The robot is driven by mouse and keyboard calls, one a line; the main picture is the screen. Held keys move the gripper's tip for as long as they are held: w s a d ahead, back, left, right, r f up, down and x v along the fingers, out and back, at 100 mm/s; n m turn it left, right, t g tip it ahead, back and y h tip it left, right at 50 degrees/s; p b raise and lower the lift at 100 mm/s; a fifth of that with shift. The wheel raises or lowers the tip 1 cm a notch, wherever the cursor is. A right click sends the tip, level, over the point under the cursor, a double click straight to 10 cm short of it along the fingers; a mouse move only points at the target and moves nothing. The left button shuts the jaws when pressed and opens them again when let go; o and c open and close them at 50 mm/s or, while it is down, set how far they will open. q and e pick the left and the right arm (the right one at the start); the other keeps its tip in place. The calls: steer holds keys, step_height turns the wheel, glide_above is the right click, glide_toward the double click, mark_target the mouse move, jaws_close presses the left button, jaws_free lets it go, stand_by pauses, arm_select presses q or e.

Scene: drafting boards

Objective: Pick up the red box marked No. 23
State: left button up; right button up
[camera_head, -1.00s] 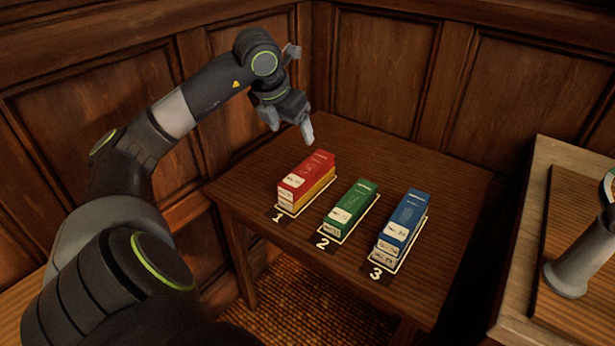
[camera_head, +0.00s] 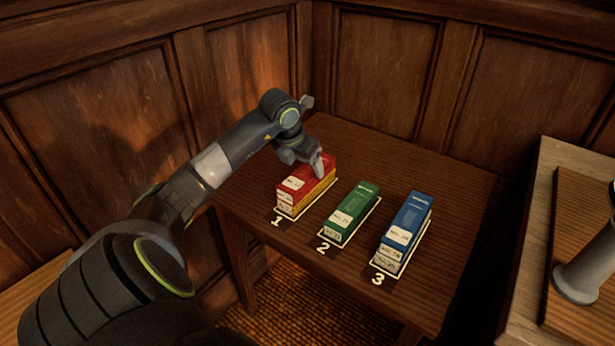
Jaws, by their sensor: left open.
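A red box (camera_head: 291,184) with a white label lies on top of a yellow box (camera_head: 314,195) at the spot marked 1 on the wooden table (camera_head: 455,187). The label is too small to read surely. My left gripper (camera_head: 316,164) is open, pointing down at the far end of the red box. Its fingers cover part of that end, and I cannot tell whether they touch it. My right gripper is not in view.
A green box stack (camera_head: 352,208) stands at spot 2 and a blue box stack (camera_head: 409,218) at spot 3, right of the red box. Panelled walls (camera_head: 380,62) close off the back. A lighter bench (camera_head: 548,190) with a grey stand (camera_head: 584,270) is at the right.

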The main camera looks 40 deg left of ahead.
mark_target(307, 171)
arm_select(q)
steer(key=x, duration=0.5)
steer(key=shift+w+a+r, duration=0.1)
steer(key=shift+w+a, duration=0.1)
steer(key=shift+w, duration=0.1)
steer(key=c, duration=1.2)
